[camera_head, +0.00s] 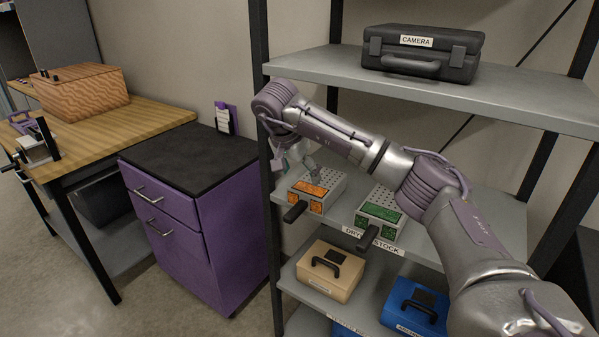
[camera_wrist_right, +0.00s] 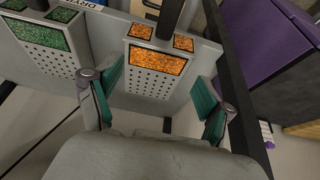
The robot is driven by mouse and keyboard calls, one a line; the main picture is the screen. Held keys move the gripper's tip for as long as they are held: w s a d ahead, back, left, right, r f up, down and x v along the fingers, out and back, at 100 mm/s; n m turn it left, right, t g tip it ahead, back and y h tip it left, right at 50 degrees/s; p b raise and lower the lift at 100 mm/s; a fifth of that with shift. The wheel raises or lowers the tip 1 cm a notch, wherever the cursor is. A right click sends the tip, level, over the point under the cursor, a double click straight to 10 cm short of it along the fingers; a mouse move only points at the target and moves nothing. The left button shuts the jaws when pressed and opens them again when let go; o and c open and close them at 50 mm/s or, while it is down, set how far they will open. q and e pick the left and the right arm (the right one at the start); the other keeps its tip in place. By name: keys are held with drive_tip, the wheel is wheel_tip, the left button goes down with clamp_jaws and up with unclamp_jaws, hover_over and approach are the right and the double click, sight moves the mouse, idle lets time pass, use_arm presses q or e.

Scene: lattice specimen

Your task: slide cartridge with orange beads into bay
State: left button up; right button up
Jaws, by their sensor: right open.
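The cartridge with orange beads (camera_head: 337,184) is a grey perforated box with orange windows and a black front handle (camera_head: 295,211). It sits on the middle shelf, left of a similar cartridge with green beads (camera_head: 380,212). My right gripper (camera_head: 291,164) is at the orange cartridge's left and partly hidden by my own arm in the head view. In the right wrist view, my right gripper (camera_wrist_right: 158,82) is open, its teal pads on either side of the orange cartridge (camera_wrist_right: 153,82); contact cannot be told. My left gripper is not in view. I cannot identify the bay.
A black camera case (camera_head: 421,52) stands on the upper shelf (camera_head: 480,98), above my right arm. A tan case (camera_head: 330,268) and a blue case (camera_head: 415,306) sit on the shelf below. Left are a purple cabinet (camera_head: 215,235) and a wooden bench (camera_head: 150,118). The cabinet's dark top is mostly clear.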

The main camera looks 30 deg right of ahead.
drive_tip(key=shift+r, duration=0.1)
drive_tip(key=p+v, duration=0.4)
drive_tip(key=v, duration=0.1)
drive_tip(key=shift+a, duration=0.1)
idle(0.3)
drive_tip(key=v, duration=1.1)
drive_tip(key=shift+s+a+r, duration=0.15)
drive_tip(key=shift+a+r, duration=0.05)
drive_tip(key=shift+r, duration=0.1)
idle(0.4)
